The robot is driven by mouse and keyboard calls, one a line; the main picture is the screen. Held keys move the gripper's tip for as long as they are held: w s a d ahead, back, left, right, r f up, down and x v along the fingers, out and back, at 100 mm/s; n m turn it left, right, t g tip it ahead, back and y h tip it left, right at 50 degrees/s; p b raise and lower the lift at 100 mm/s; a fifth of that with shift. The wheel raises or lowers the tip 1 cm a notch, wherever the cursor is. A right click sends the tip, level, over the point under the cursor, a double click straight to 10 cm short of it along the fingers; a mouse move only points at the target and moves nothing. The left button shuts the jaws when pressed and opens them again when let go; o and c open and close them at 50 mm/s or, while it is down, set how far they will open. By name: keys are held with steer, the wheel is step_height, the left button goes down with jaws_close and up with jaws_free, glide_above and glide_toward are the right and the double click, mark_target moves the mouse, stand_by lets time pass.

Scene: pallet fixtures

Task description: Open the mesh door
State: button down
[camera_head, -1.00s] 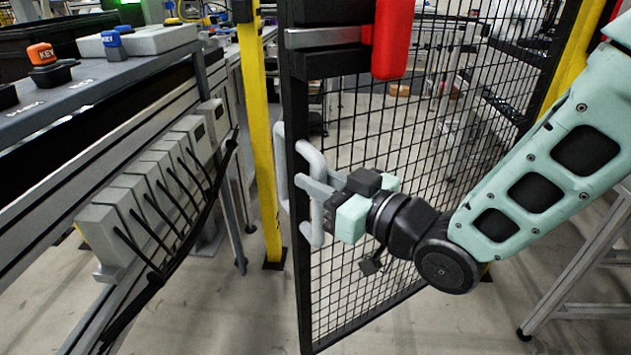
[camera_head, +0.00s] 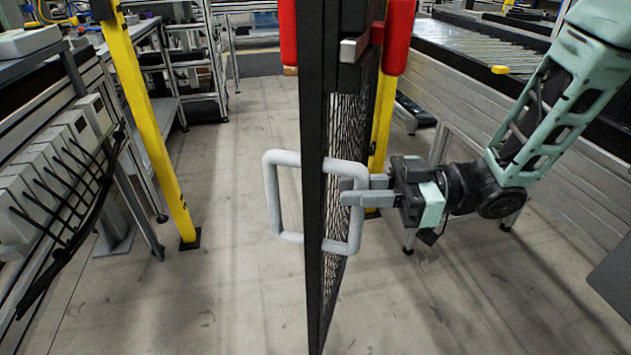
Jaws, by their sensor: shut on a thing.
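The black-framed mesh door (camera_head: 313,190) stands nearly edge-on to me in the middle of the head view, swung away from the left yellow post (camera_head: 150,120). A grey loop handle (camera_head: 283,236) sticks out on the door's left side, and a matching loop (camera_head: 352,246) on its right side. My gripper (camera_head: 355,190) reaches in from the right, its fingers level and shut on the right-hand loop's outer upright. The exact contact is small in the view. The mesh shows only as a narrow strip.
Another yellow post (camera_head: 382,135) stands just behind the door. Red blocks (camera_head: 397,38) are near the door's top. A grey bench with cabled boxes (camera_head: 62,165) is at the left, a roller conveyor (camera_head: 480,50) at the right. Bare floor (camera_head: 220,300) lies on both sides.

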steer(key=shift+s+d+r+g, duration=0.1)
steer(key=shift+s+d+g, duration=0.05)
steer(key=shift+d, duration=0.55)
steer(key=shift+s+d+g, duration=0.15)
steer(key=shift+d, duration=0.5)
steer(key=c, duration=1.3)
jaws_free()
steer(key=shift+c, duration=0.2)
steer(key=d, duration=0.7)
steer(key=shift+w+d+p, duration=0.2)
steer(key=shift+w+p, duration=0.05)
steer(key=shift+p, duration=0.05)
